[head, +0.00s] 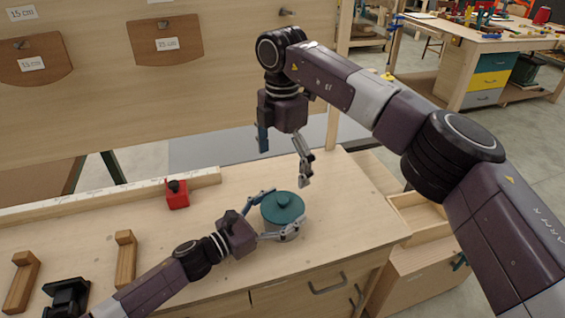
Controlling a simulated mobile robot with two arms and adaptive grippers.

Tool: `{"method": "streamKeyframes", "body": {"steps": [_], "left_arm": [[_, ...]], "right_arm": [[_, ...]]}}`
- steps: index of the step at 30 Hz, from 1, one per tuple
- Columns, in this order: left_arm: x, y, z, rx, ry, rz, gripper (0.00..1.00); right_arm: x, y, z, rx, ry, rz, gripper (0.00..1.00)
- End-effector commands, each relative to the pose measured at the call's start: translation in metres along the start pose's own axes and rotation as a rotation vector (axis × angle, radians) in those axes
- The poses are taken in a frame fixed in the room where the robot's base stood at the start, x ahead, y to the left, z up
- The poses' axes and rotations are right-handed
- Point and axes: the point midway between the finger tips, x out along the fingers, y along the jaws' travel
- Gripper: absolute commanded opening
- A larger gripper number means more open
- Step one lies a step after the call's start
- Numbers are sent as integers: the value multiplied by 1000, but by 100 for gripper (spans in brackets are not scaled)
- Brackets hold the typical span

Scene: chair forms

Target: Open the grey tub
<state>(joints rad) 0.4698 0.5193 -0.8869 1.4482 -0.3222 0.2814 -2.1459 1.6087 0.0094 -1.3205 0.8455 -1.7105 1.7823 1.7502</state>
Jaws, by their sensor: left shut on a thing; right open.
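The lid sits on the tub. My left gripper (280,214) comes in from the left and is shut on the tub, one finger at the far side and one at the near side. The near finger hides part of the tub's body. My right gripper (284,167) is open and empty, pointing down above and behind the lid, apart from it.
The wooden workbench (345,205) is clear to the right of the tub. A red block with a black knob (177,195) stands at the back left. Wooden angle pieces (126,258) and a black object (66,297) are at the left. An open wooden drawer (425,217) is at the right.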

Motion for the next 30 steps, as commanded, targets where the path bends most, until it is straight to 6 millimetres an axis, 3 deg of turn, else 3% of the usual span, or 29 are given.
{"method": "streamKeyframes", "body": {"steps": [4,11,24,30], "left_arm": [[0,0,0,0,-1,0,36],[0,0,0,0,-1,0,36],[0,0,0,0,-1,0,36],[0,0,1,0,-1,0,36]], "right_arm": [[-4,0,0,158,0,-1,100],[1,-1,0,238,0,-3,100],[78,-2,0,236,2,-5,100],[104,-1,0,236,1,-3,100]]}}
